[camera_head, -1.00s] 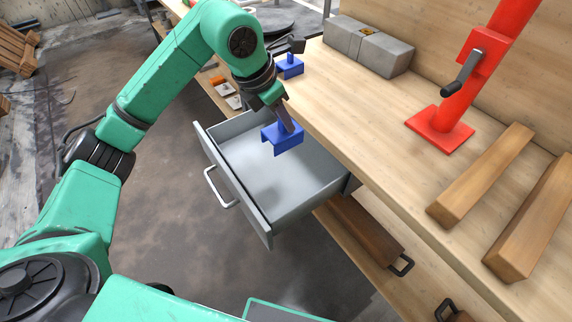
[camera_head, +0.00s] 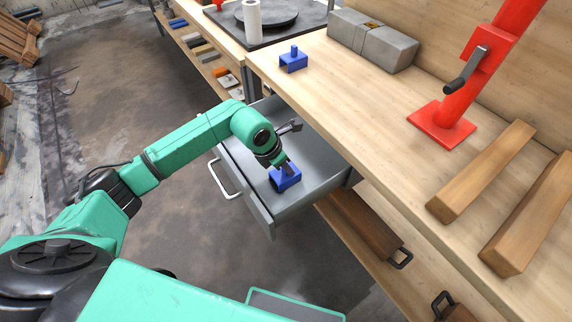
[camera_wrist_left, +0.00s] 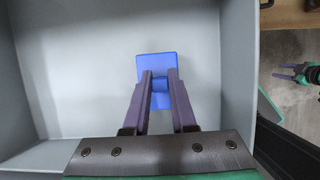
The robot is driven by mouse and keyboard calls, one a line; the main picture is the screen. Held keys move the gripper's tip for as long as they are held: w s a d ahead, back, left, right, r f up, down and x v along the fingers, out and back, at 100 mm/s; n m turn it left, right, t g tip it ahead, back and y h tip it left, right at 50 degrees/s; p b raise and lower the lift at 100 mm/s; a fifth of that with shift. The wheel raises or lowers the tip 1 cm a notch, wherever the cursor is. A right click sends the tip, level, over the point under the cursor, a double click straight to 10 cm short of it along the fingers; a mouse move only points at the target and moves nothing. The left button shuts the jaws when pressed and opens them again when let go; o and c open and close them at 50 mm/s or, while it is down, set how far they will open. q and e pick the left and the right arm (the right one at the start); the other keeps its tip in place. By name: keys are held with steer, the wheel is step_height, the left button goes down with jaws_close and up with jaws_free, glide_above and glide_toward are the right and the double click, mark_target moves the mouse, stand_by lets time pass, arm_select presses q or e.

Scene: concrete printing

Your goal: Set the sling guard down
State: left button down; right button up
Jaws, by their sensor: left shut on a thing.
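The blue sling guard (camera_head: 287,181) is a small bracket with a stub on top, inside the open grey drawer (camera_head: 244,189) in the head view. My left gripper (camera_head: 282,166) is shut on its stub from above. In the left wrist view the guard (camera_wrist_left: 157,66) is between the fingers (camera_wrist_left: 160,86), over the pale drawer floor. I cannot tell whether its underside touches the floor. My right gripper does not clearly show in the head view; a gripper (camera_wrist_left: 290,73) shows small at the right of the left wrist view, its fingers apart.
A second blue guard (camera_head: 293,60) stands on the wooden bench (camera_head: 345,100). Grey blocks (camera_head: 371,41), a red stand (camera_head: 441,126) and wooden bars (camera_head: 482,172) are on the bench too. The drawer walls surround my left gripper; the floor around the guard is clear.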

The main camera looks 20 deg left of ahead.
arm_select(q)
steer(key=shift+f, duration=0.15)
steer(key=c, duration=0.7)
jaws_free()
steer(key=shift+c, duration=0.2)
steer(key=shift+r, duration=0.2)
steer(key=b+v, duration=0.1)
steer(key=v, duration=1.1)
